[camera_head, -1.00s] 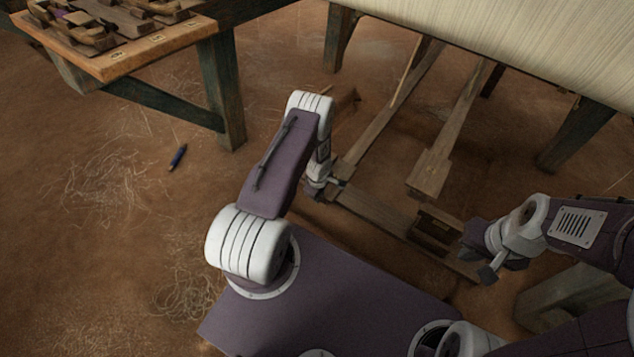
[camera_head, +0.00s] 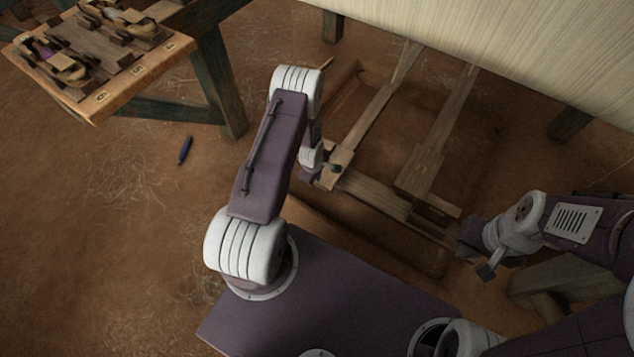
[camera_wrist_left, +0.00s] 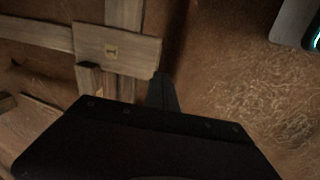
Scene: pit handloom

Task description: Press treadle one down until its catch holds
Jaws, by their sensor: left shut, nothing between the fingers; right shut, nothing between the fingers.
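Treadle one is the left wooden bar (camera_head: 376,108) under the loom. Its end plate, marked "I", shows in the left wrist view (camera_wrist_left: 112,50). My left gripper (camera_head: 312,176) is shut and empty at the near end of this treadle. In the left wrist view its dark fingers (camera_wrist_left: 161,92) reach close to the plate's lower right corner; I cannot tell whether they touch. A small wooden block (camera_wrist_left: 90,79) sits just below the plate; I cannot tell whether it is the catch. My right gripper (camera_head: 478,258) is shut and empty, low at the right.
A second treadle (camera_head: 441,125) lies to the right of treadle one. A wooden crossbar (camera_head: 375,194) runs in front of them. Pale cloth (camera_head: 500,45) covers the upper right.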

